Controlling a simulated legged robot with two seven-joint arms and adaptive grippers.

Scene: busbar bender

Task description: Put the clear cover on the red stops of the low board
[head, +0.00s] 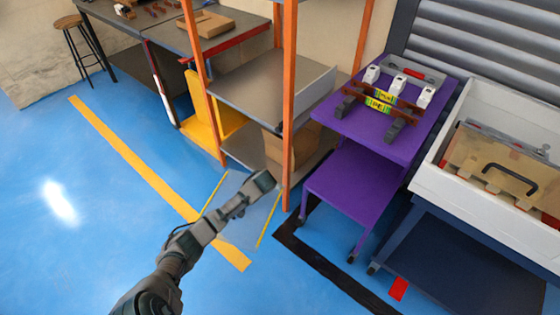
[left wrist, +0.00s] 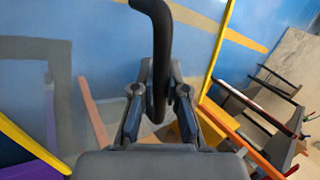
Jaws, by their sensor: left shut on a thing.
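My left gripper (head: 264,182) is shut on the black handle of a clear cover, held over the blue floor in front of the orange-posted shelf. The cover (head: 268,222) is see-through with yellow edges. In the left wrist view the curved black handle (left wrist: 160,45) stands between the fingers of my left gripper (left wrist: 157,112), and a yellow cover edge (left wrist: 217,45) shows at each side. Other red stops are not visible. My right gripper is not in view.
A purple cart (head: 330,190) carries white clamps and labelled bars. An orange post (head: 289,100) rises close to my gripper.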

